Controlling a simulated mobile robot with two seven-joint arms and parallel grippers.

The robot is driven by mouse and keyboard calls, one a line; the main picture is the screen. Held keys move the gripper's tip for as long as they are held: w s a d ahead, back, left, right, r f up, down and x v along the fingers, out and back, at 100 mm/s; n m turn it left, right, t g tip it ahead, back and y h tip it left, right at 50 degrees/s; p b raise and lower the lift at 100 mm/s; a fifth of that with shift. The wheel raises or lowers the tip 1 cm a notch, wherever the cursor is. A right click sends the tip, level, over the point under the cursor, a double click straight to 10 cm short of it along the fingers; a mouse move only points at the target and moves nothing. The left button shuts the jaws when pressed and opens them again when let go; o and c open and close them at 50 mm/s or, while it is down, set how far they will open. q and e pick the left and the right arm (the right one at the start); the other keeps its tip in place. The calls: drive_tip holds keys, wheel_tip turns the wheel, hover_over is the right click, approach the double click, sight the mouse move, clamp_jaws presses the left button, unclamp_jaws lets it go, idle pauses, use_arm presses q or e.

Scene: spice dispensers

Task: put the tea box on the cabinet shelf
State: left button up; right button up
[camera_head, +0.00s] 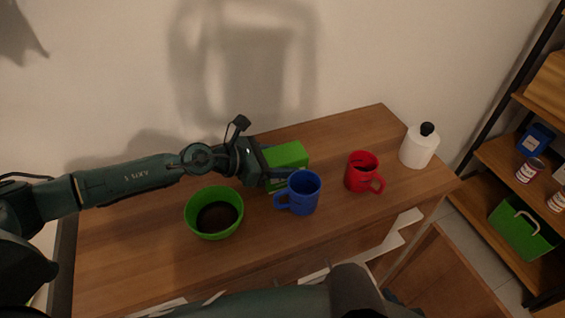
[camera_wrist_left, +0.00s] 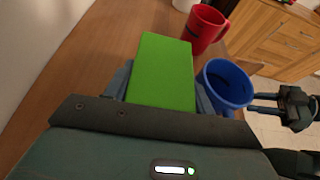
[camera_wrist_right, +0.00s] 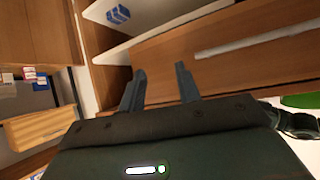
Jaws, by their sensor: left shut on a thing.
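The tea box, a plain green box (camera_head: 286,157), is at the back middle of the wooden cabinet top. My left gripper (camera_head: 268,164) is shut on it; in the left wrist view the box (camera_wrist_left: 163,75) sits between the fingers. I cannot tell whether its base touches the top. The cabinet (camera_head: 130,235) has an open door (camera_head: 448,272) at its front right. My right gripper (camera_wrist_right: 160,80) is open and empty in front of the cabinet, facing its open front in the right wrist view. The shelf inside is hidden in the head view.
A blue mug (camera_head: 304,192) stands close in front of the box. A green bowl (camera_head: 214,212) is to the left, and a red mug (camera_head: 362,172) and white bottle (camera_head: 419,146) are to the right. A shelf rack with a green basket (camera_head: 522,230) stands at far right.

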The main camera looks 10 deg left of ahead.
use_arm(q)
wheel_tip(320, 180, up, 5)
drive_tip(key=shift+p, duration=1)
wheel_tip(320, 180, up, 4)
drive_tip(key=shift+p, duration=0.55)
drive_tip(key=shift+r, duration=0.55)
drive_tip(key=shift+s+d+r, duration=0.1)
drive_tip(key=shift+d, duration=0.15)
drive_tip(key=s+d+r+m+g+h, duration=0.1)
drive_tip(key=s+d+r+m+g, duration=0.1)
drive_tip(key=s+d+r, duration=0.3)
drive_tip(key=s+a+f+n+t, duration=0.1)
drive_tip(key=s+a, duration=0.2)
drive_tip(key=a, duration=0.4)
drive_tip(key=s+a+f+n+t+y, duration=0.1)
drive_tip(key=s+a, duration=0.2)
drive_tip(key=a, duration=0.4)
drive_tip(key=shift+s, duration=0.35)
use_arm(e)
drive_tip(key=shift+s+d+r+g+h, duration=0.3)
drive_tip(key=shift+s+d, duration=0.15)
drive_tip(key=shift+d, duration=0.15)
